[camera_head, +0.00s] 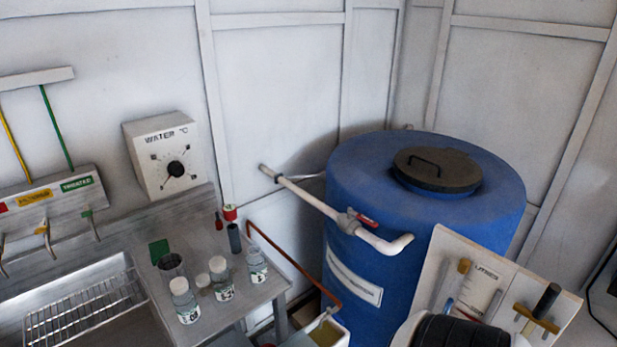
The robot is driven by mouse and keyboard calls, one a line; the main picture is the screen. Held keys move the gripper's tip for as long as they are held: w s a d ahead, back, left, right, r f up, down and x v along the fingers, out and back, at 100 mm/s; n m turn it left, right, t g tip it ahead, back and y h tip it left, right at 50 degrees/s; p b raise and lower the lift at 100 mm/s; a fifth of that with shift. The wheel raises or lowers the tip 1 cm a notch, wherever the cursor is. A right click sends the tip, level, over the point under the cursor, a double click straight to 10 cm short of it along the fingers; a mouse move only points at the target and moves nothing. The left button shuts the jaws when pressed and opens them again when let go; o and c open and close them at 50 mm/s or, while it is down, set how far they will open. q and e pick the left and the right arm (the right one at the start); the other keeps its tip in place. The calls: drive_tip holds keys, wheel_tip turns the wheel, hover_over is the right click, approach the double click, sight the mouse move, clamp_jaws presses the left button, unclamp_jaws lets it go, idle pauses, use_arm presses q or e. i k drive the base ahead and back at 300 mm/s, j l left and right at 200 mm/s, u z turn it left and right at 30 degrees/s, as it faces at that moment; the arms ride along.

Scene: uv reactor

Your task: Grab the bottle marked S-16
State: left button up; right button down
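Three small clear bottles with white labels and dark print stand on the metal bench at the lower middle. The front bottle (185,303) and the middle bottle (221,282) have pale caps. The rear bottle (257,265) stands near the bench's right edge, just below a dark grey cylinder. The print is too small to read surely, so I cannot tell which one is marked S-16.
A wire rack (85,308) lies over the sink at left. A large blue tank (440,220) with a white pipe (330,208) stands right of the bench.

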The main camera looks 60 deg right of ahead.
sight(256, 257)
drive_tip(key=z, duration=1.35)
